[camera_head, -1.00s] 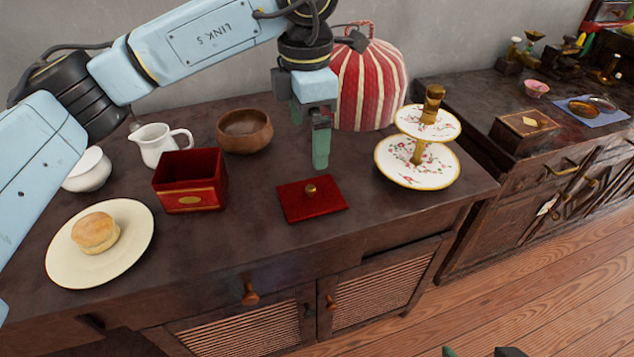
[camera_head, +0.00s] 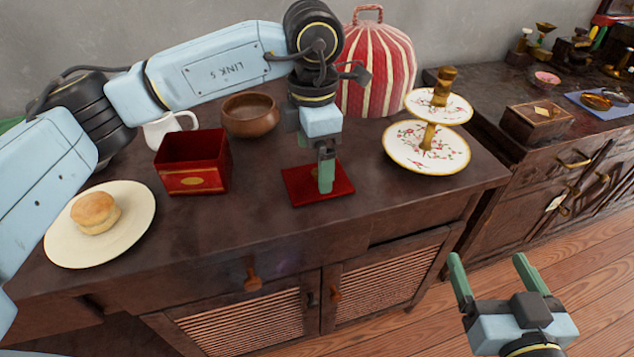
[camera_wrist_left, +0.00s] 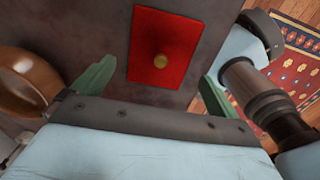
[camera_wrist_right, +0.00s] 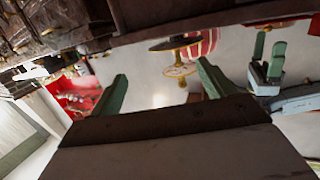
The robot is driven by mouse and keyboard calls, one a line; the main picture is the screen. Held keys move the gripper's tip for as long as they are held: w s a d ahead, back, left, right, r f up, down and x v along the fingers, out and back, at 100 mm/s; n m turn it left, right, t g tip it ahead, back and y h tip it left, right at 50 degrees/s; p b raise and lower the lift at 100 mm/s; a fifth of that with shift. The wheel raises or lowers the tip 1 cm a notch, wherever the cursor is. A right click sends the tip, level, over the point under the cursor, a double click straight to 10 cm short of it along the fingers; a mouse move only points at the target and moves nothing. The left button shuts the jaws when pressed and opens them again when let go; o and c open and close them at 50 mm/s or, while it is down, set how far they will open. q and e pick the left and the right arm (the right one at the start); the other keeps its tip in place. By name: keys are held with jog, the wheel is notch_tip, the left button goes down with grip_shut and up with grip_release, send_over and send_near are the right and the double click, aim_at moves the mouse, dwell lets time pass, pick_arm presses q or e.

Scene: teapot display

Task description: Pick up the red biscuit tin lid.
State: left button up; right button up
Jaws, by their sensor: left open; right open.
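The red biscuit tin lid (camera_head: 303,187) lies flat on the dark sideboard, right of the open red tin (camera_head: 192,163). My right gripper (camera_head: 496,270) is open and empty, in front of the sideboard over the wooden floor.
A plate (camera_head: 139,227) with a bun (camera_head: 95,212) stands at the left. A wooden bowl (camera_head: 250,114), a white jug (camera_head: 163,132) and a striped red cover (camera_head: 378,70) stand behind. A two-tiered cake stand (camera_head: 427,146) stands right of the lid. The front sideboard top is clear.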

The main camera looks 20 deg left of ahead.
aim_at(313, 172)
pick_arm(q)
notch_tip(313, 172, down, 4)
jog(key=shift+b, duration=0.9)
jog(key=shift+f, duration=0.1)
pick_arm(e)
notch_tip(313, 172, up, 8)
jog(key=a+t+y, duration=0.1)
jog(key=t+y, duration=0.1)
jog(key=t, duration=0.3)
jog(key=shift+s+t, duration=0.4)
jog(key=shift+s, duration=0.05)
jog(key=shift+a+r, duration=0.1)
pick_arm(q)
jog(key=c, duration=0.9)
